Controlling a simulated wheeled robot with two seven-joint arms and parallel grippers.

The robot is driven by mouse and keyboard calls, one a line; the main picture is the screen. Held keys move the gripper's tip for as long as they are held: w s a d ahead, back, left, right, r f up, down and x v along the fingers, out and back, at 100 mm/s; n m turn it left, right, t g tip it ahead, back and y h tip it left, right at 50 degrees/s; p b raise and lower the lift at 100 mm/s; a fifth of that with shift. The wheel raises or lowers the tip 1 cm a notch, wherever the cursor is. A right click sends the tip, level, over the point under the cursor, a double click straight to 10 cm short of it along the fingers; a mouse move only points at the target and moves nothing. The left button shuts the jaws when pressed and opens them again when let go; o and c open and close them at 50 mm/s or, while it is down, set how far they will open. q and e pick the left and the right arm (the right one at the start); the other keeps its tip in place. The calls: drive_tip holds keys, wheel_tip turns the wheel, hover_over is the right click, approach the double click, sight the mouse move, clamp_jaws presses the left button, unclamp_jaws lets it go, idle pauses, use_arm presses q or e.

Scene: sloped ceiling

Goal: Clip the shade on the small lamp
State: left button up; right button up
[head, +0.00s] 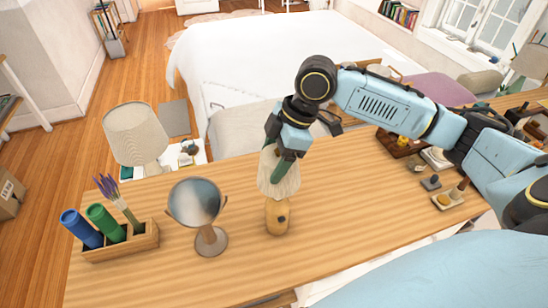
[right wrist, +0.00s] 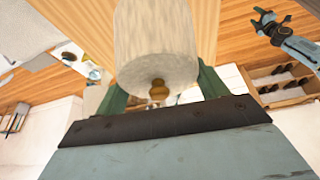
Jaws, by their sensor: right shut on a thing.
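The pale, ribbed lampshade (head: 279,178) hangs upright beneath my right gripper (head: 283,160), which is shut on its top. The small lamp's rounded wooden base (head: 277,216) stands on the table directly under the shade. I cannot tell whether shade and base touch, because the shade covers the top of the base. In the right wrist view the shade (right wrist: 156,40) lies between the green fingers (right wrist: 160,90), with a small brown knob (right wrist: 158,89) at its near end. What looks like my left gripper (right wrist: 270,20) shows small at the upper right there; its jaws are unclear.
A round mirror (head: 195,205) stands left of the lamp base. A wooden holder (head: 120,243) with blue and green cylinders and lavender is farther left. A larger lamp (head: 136,135) stands behind the table. Small items on trays (head: 448,200) lie at right. The table between is clear.

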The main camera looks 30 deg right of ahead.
drive_tip(key=shift+f, duration=0.7)
drive_tip(key=shift+f+b, duration=0.6)
drive_tip(key=shift+f, duration=0.75)
drive_tip(key=shift+f+b, duration=0.8)
drive_tip(key=shift+f, duration=1.6)
use_arm(q)
drive_tip(key=f, duration=0.1)
drive_tip(key=s+f, duration=0.1)
drive_tip(key=f, duration=0.1)
drive_tip(key=shift+f, duration=0.2)
use_arm(e)
drive_tip(key=o, duration=1)
drive_tip(key=shift+o, duration=0.5)
